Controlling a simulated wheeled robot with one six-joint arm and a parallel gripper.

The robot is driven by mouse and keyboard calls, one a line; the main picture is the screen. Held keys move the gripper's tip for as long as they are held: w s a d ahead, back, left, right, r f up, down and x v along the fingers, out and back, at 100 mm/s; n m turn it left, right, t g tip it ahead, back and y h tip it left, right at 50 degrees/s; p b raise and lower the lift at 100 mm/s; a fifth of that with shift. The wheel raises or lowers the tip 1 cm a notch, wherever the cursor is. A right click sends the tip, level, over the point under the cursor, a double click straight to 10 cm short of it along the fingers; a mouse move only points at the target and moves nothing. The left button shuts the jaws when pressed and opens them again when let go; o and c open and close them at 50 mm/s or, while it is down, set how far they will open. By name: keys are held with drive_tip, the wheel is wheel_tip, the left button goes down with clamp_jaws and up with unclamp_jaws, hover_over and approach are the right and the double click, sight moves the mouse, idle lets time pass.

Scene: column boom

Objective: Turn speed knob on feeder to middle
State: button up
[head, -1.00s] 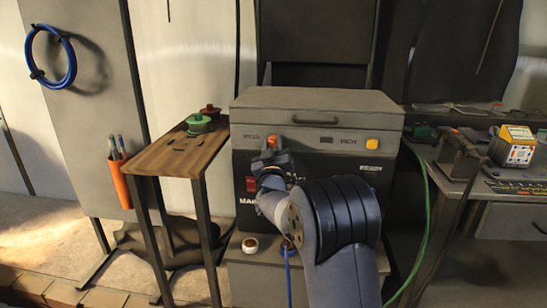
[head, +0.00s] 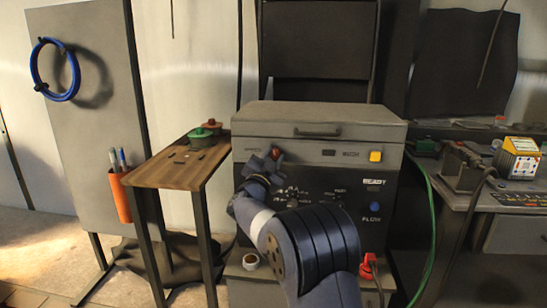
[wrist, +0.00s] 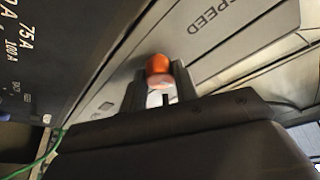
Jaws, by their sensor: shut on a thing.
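The speed knob is an orange-red cap (head: 276,153) at the left of the feeder's grey upper strip. In the wrist view the knob (wrist: 159,68) sits between my fingers, beside the printed word SPEED. My gripper (head: 266,163) is shut on the knob, and it also shows in the wrist view (wrist: 160,88). The feeder (head: 320,117) is a grey box with a lidded top above a black panel. The knob's pointer and scale marks cannot be made out.
A yellow button (head: 375,156) is at the right of the strip. A blue knob (head: 375,206) is on the black panel. A wooden side table (head: 165,176) with lidded pots stands left. A green cable (head: 433,225) hangs right.

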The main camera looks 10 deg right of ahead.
drive_tip(key=shift+m+g+h+p, duration=0.35)
drive_tip(key=shift+m+g, duration=0.25)
drive_tip(key=shift+m, duration=0.9)
drive_tip(key=o, duration=1)
drive_tip(key=shift+c, duration=0.2)
drive_tip(key=v, duration=1)
drive_tip(key=shift+s+a+p, duration=0.2)
drive_tip(key=shift+s+p, duration=0.15)
drive_tip(key=shift+w, duration=0.1)
